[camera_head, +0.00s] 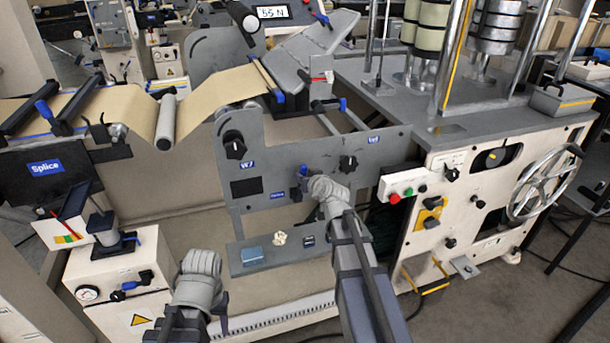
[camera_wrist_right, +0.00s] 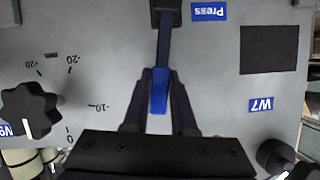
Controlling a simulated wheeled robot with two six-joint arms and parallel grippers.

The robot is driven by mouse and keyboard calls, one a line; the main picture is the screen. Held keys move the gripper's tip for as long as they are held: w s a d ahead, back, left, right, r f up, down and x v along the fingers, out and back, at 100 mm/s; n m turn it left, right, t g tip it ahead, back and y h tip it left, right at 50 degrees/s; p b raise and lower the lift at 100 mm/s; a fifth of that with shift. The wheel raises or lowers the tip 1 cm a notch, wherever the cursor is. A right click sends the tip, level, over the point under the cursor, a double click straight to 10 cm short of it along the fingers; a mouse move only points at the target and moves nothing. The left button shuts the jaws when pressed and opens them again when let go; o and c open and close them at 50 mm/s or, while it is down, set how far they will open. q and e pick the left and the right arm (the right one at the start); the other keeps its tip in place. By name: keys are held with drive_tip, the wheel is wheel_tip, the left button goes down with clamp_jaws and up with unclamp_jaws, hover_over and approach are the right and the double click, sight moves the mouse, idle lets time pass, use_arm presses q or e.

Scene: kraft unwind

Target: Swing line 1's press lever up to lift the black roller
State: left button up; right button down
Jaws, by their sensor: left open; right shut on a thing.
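The press lever's blue handle (camera_wrist_right: 160,92) is between the two dark fingers of my right gripper (camera_wrist_right: 160,85), which are shut on it. In the wrist view the lever runs straight from its black pivot at the top edge, beside the upside-down Press label (camera_wrist_right: 211,11). In the head view the blue handle (camera_head: 304,171) shows at the tip of my right gripper (camera_head: 309,180), above and right of the Press label. My left gripper (camera_head: 200,275) is open, low at the left, away from the lever.
The grey panel (camera_head: 225,190) carries black knobs (camera_head: 233,144) and a dark square. Below it, a shelf (camera_head: 240,268) holds small items. A splice unit (camera_head: 45,168) stands left. A cream cabinet (camera_head: 480,205) with buttons and a handwheel (camera_head: 541,187) stands right.

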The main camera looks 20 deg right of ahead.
use_arm(q)
drive_tip(key=shift+a+r, duration=0.1)
drive_tip(key=shift+a, duration=0.25)
use_arm(e)
drive_tip(key=shift+a+n, duration=0.3)
drive_tip(key=shift+a, duration=0.05)
drive_tip(key=c, duration=0.7)
unclamp_jaws()
drive_tip(key=shift+a, duration=0.1)
use_arm(q)
wheel_tip(320, 180, up, 3)
drive_tip(key=p, duration=0.3)
use_arm(e)
drive_tip(key=v, duration=0.8)
